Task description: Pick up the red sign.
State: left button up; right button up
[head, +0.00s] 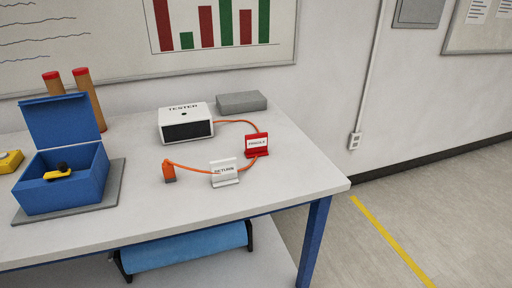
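The red sign (257,152) stands upright on the right part of the white table, with a white label on its front whose lettering is too small to read surely. An orange cable (252,127) runs from the tester and passes close by the sign. A white sign marked RETURN (224,180) stands to its left and nearer the front edge. Neither of my grippers shows in the head view.
A white tester box (186,123) and a grey block (241,102) stand behind. An orange plug (169,172) is left of the white sign. An open blue box (62,182) sits on a grey mat at the left. The table (310,172) is clear at its right end.

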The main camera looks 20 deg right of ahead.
aim_at(256, 144)
jog(key=u, duration=1.05)
jog(key=i, duration=0.95)
jog(key=z, duration=0.55)
